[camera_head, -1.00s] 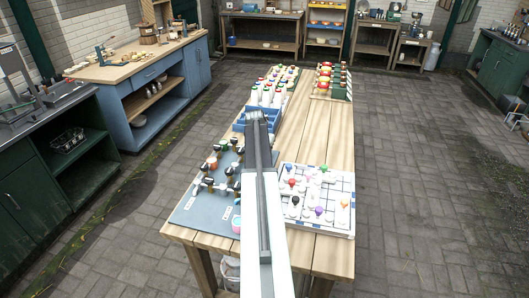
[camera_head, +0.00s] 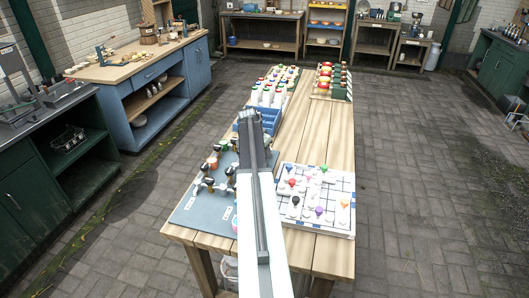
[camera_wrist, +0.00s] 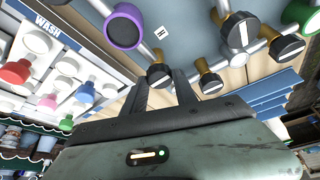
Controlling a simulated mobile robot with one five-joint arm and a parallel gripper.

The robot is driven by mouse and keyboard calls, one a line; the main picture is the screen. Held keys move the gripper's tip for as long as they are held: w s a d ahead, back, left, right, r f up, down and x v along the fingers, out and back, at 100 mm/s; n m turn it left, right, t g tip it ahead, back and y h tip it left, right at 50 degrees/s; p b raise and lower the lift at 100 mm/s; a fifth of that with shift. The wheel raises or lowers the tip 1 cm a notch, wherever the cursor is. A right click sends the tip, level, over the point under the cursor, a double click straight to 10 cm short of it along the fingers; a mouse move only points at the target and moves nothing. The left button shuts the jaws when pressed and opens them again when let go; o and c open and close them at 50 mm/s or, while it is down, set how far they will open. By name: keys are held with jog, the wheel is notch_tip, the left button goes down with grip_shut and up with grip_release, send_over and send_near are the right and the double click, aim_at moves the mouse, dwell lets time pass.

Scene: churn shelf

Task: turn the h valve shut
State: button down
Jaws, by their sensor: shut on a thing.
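In the wrist view the H valve's black handle (camera_wrist: 160,76) sits on a brass stem close to a small white H tag (camera_wrist: 161,33). My gripper (camera_wrist: 161,84) has one finger on each side of this handle and is shut on it. The handle's far side is hidden, and I cannot tell how far it is turned. In the head view my arm covers the right part of the grey valve panel (camera_head: 186,216), so the H valve and my fingertips are hidden there.
More black-handled valves (camera_wrist: 211,83) and a purple-rimmed knob (camera_wrist: 122,30) are close by. A white board with coloured knobs (camera_head: 341,185) lies right of my arm. A blue bin (camera_head: 269,117) stands beyond the panel. Bare wood (camera_head: 341,146) shows at the right.

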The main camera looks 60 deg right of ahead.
jog(key=shift+w+a, duration=0.1)
jog(key=c, duration=1)
grip_release()
jog(key=p+v, duration=0.7)
jog(key=shift+r, duration=0.35)
